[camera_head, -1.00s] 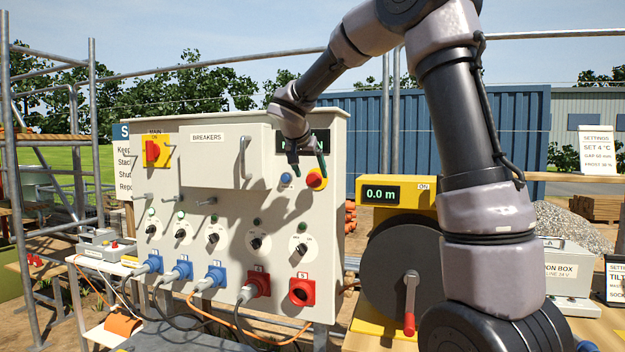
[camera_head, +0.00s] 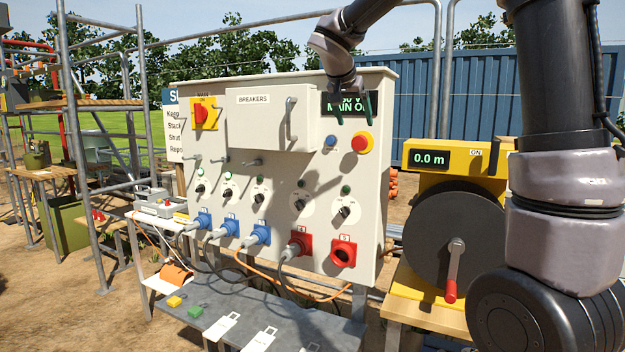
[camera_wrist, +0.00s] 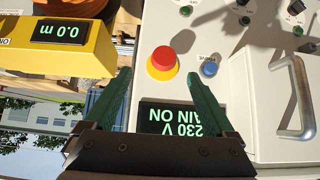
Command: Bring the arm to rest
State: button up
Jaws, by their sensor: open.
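My gripper (camera_head: 352,107) is open and empty in front of the upper right of the grey breaker panel (camera_head: 225,157). Its two green fingers also show in the wrist view (camera_wrist: 158,98), spread apart, with the red emergency button (camera_wrist: 163,60) and the blue button (camera_wrist: 209,68) beyond them. The fingers partly cover the panel's display (camera_head: 345,98) in the head view; it reads "MAIN ON", and "230 V" shows in the wrist view. My arm reaches up and over from the right side. Whether the fingers touch the panel cannot be told.
A yellow cable reel (camera_head: 450,165) reading 0.0 m stands right of the panel. Blue and red plugs sit along the panel's lower edge, above a grey bench (camera_head: 250,325) with tags and small blocks. Scaffold poles (camera_head: 75,150) stand at left.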

jog(key=s+d+f+y, duration=0.2)
jog(key=s, duration=0.7)
jog(key=s+d+f+n+y, duration=0.1)
jog(key=s+d+f+y, duration=0.1)
jog(key=s, duration=0.8)
jog(key=s+d+f+y, duration=0.2)
jog(key=s, duration=0.8)
jog(key=shift+s+d+f+n+y, duration=0.15)
jog(key=shift+s+d+n+y, duration=0.15)
jog(key=shift+d+n, duration=0.1)
